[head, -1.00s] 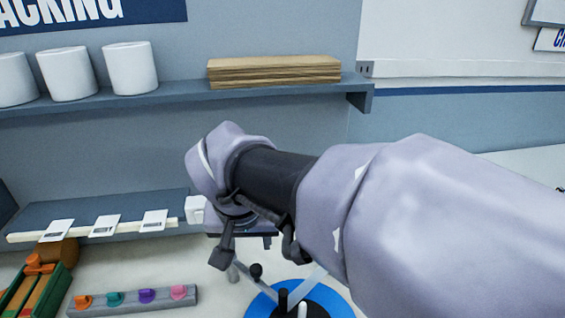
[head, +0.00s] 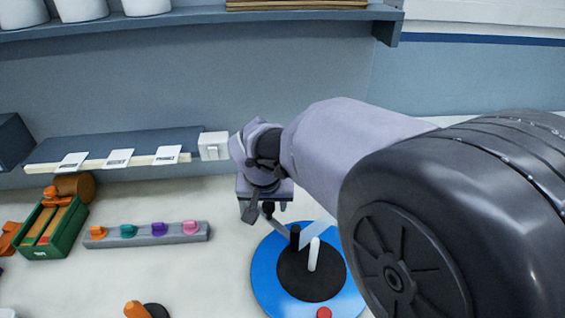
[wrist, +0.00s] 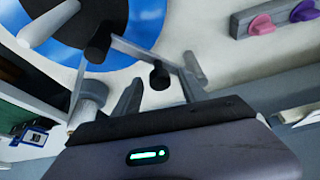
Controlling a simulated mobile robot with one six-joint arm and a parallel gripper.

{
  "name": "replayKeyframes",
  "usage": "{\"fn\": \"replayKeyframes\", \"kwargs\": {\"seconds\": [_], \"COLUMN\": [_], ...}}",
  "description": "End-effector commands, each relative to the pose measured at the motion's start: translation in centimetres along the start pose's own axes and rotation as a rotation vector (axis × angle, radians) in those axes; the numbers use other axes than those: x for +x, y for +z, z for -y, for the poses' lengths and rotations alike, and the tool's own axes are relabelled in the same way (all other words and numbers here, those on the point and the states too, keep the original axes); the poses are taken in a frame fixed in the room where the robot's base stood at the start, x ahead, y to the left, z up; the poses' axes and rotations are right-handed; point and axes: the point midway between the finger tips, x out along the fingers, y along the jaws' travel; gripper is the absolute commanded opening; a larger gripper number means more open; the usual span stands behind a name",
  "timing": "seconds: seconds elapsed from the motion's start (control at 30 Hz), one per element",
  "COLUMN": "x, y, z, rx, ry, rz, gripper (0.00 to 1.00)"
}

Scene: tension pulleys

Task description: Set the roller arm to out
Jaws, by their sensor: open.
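The roller arm is a pale grey bar (wrist: 136,50) running from a black post (head: 295,237) to a black knob (wrist: 159,76). The post stands on the black hub (head: 309,284) of a blue disc (head: 265,276). A white post (head: 314,254) stands beside it, and a red spot (head: 324,313) marks the disc's near edge. My gripper (head: 266,208) is open above the knob. In the wrist view, the knob shows between the fingers of my gripper (wrist: 162,80); I cannot tell whether they touch it. A second pale bar leads to a grey cylinder (wrist: 90,94), partly hidden.
A grey strip with several coloured knobs (head: 147,235) and a green crate (head: 66,232) lie to the left. A low ledge with white cards (head: 117,158) and a white box (head: 213,146) stand behind. The pale surface between strip and disc is clear.

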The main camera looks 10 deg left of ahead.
Motion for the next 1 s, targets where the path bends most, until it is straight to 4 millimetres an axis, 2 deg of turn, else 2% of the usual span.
{"fn": "replayKeyframes", "kwargs": {"seconds": [0.2, 0.47, 1.0], "x": [-0.01, -0.02, -0.03], "y": [-0.03, -0.02, -0.01], "z": [-0.01, -0.01, -0.01], "rx": [0.000, 0.001, 0.001], "ry": [0.000, 0.000, 0.000], "rz": [0.000, 0.000, 0.000], "gripper": [0.50, 0.00, 0.00]}}
